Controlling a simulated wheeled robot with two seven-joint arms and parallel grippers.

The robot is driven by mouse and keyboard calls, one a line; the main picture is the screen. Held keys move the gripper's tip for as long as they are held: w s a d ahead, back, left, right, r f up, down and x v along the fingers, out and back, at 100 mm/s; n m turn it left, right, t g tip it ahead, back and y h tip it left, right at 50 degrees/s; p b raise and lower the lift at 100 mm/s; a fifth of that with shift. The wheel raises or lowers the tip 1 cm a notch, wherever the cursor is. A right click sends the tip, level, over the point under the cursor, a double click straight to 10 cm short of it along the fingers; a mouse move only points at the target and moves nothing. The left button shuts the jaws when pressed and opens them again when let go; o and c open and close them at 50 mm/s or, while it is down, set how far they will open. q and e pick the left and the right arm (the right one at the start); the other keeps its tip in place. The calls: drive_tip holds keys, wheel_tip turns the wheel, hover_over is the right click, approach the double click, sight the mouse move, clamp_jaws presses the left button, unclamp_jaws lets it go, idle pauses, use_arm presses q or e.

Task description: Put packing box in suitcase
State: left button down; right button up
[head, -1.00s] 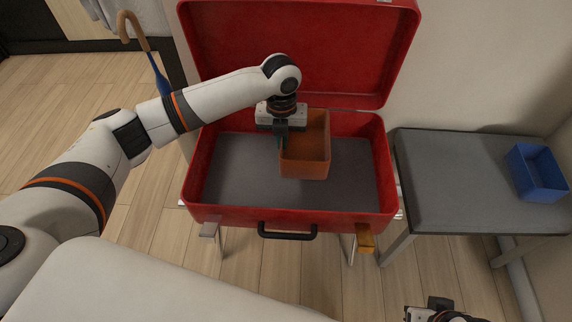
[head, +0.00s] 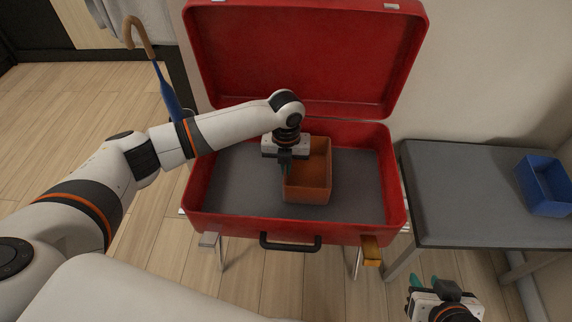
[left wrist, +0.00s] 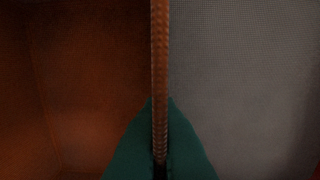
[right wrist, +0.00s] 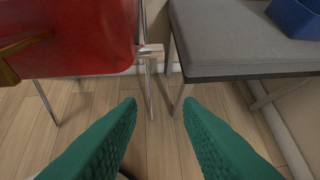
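The open red suitcase (head: 205,205) stands on a rack with its lid up at the back. An orange-brown packing box (head: 308,193) is inside it, near the middle of the grey lining. My left gripper (head: 285,170) is at the box's left wall. In the left wrist view its green fingers (left wrist: 160,150) are shut on that wall, with the box interior to the left and the lining to the right. A blue packing box (head: 546,190) sits on the grey bench at the right. My right gripper (head: 423,283) is open and empty, low in front of the bench; its two fingers are apart in the right wrist view (right wrist: 160,115).
The grey bench (head: 455,200) stands right of the suitcase, with free room left of the blue box. The suitcase's front wall and handle (head: 290,243) face me. An umbrella (head: 160,75) hangs at the left.

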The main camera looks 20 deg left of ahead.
use_arm(q)
drive_tip(key=c, duration=1.6)
unclamp_jaws()
drive_tip(key=shift+f, duration=0.1)
drive_tip(key=shift+c, duration=0.2)
